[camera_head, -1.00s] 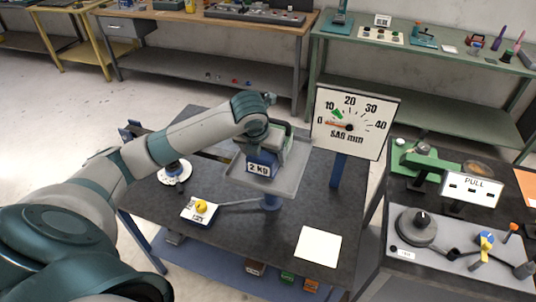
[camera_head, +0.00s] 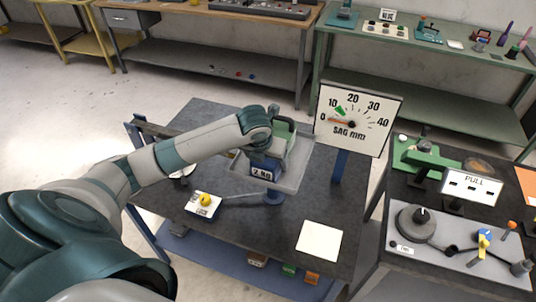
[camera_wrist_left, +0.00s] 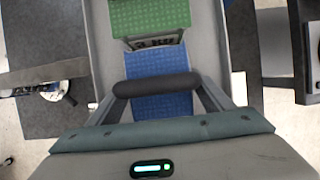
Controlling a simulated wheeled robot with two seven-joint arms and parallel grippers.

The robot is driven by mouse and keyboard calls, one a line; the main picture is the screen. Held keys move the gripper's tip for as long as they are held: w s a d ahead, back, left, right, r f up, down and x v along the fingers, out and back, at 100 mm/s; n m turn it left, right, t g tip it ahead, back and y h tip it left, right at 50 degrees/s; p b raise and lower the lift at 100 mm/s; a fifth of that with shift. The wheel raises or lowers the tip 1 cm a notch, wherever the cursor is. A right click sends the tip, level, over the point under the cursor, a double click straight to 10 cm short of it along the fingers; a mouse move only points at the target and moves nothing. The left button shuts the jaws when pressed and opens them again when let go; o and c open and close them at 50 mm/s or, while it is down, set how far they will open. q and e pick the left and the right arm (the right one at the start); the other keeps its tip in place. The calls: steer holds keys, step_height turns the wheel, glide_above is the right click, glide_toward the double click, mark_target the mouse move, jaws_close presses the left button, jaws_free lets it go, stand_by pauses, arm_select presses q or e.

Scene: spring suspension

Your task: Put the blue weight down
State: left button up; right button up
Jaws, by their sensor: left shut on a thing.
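The blue weight (camera_head: 262,172), labelled 2 kg, is at the grey square tray (camera_head: 292,184) on the suspension's post; the tray's front rim hides the lower edge of its label. My left gripper (camera_head: 266,149) is over it and shut on its dark bar handle, which shows in the left wrist view (camera_wrist_left: 157,84). Whether the weight's underside touches the tray is hidden. A green weight (camera_wrist_left: 150,14) sits just beyond it in the tray. The sag dial (camera_head: 357,119) stands behind right, its red needle at the low end. My right gripper is out of view.
A yellow knob (camera_head: 205,199) on a small base stands left of the tray. A white square pad (camera_head: 319,241) lies at the table's front right. The table around the pad is clear.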

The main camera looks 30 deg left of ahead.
arm_select(q)
steer(key=shift+w+r, duration=0.15)
steer(key=shift+r, duration=0.05)
steer(key=o, duration=2.1)
steer(key=shift+s+f, duration=0.15)
steer(key=shift+s, duration=0.05)
steer(key=shift+d, duration=0.1)
steer(key=shift+s+r+b, duration=0.15)
steer(key=shift+r+b, duration=0.25)
steer(key=shift+r, duration=0.15)
steer(key=b+v, duration=0.3)
steer(key=v, duration=0.7)
steer(key=shift+s+b, duration=0.1)
steer(key=shift+b, duration=0.2)
steer(key=shift+s+r, duration=0.2)
steer(key=shift+r, duration=0.2)
